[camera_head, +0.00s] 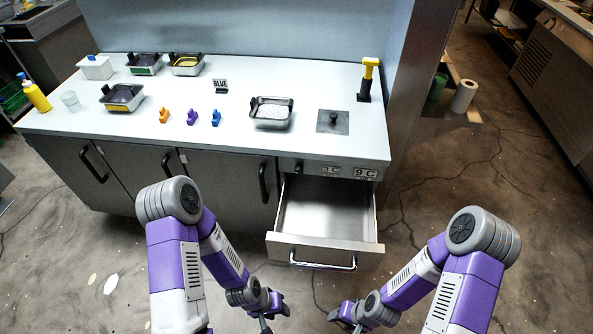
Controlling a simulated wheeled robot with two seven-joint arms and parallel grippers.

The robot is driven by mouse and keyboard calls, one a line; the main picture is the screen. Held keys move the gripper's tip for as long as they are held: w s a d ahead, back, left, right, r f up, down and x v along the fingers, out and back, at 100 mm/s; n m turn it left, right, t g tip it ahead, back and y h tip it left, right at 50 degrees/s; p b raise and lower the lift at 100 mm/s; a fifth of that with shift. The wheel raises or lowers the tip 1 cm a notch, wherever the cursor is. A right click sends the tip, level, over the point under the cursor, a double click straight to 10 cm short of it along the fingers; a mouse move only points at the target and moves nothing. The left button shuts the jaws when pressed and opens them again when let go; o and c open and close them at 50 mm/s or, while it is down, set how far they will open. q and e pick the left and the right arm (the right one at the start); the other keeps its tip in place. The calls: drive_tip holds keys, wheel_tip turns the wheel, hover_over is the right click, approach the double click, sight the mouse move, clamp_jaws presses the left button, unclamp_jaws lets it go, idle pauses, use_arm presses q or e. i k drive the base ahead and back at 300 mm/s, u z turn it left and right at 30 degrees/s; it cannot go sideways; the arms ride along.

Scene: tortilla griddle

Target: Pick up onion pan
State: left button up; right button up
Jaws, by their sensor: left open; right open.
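A metal pan with dark handles and white chopped bits (271,112), which look like onion, stands on the white counter right of the middle. Three other dark-handled pans stand at the left: one at the back with a green label (144,64), one beside it with yellow contents (187,65), and one nearer the front with a yellow label (122,98). My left gripper (268,312) is open and empty, low in front of the counter. My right gripper (343,316) is open and empty, low to its right. Both are well away from the pans.
An open, empty drawer (325,210) sticks out below the counter's right part.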

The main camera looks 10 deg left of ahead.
sight(266, 112)
drive_tip(key=u, duration=2.05)
drive_tip(key=i, duration=1.55)
drive_tip(key=z, duration=2.15)
